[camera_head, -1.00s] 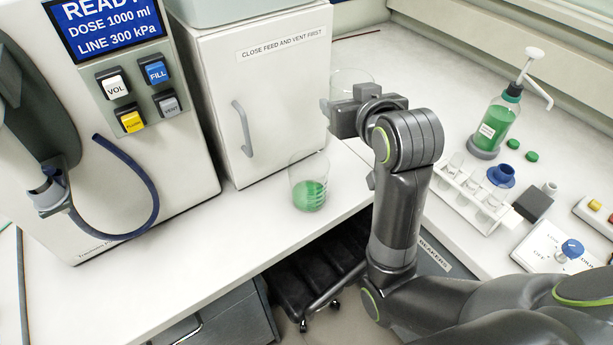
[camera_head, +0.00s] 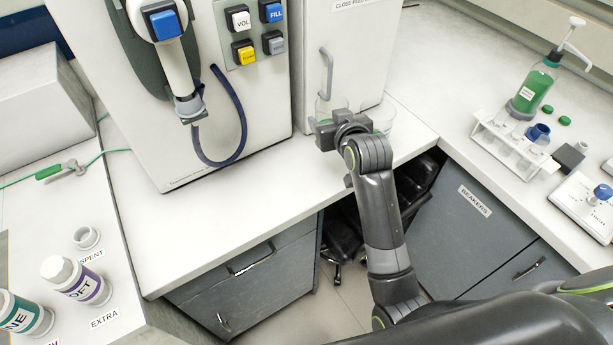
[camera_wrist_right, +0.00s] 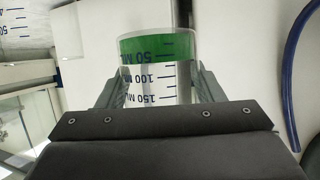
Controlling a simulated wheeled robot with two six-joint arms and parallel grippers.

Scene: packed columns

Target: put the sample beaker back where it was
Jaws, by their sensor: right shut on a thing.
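My right gripper (camera_head: 338,131) is shut on a clear graduated beaker (camera_head: 328,105) in front of the white cabinet. In the right wrist view my fingers grip this beaker (camera_wrist_right: 158,72) from both sides; it holds green liquid to a little past the 50 ml mark. In the head view its lower part is hidden behind the gripper. A second clear beaker (camera_head: 381,117) stands to the right at the counter's edge, its base hidden by my arm. It also shows at the left of the wrist view (camera_wrist_right: 18,32). No label tells which is the sample beaker. My left gripper is out of view.
The dosing machine (camera_head: 250,120) with its blue hose stands left of the white cabinet (camera_head: 345,45). A tube rack (camera_head: 508,135) and green pump bottle (camera_head: 533,90) stand on the right counter. The front of the middle counter (camera_head: 225,200) is clear.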

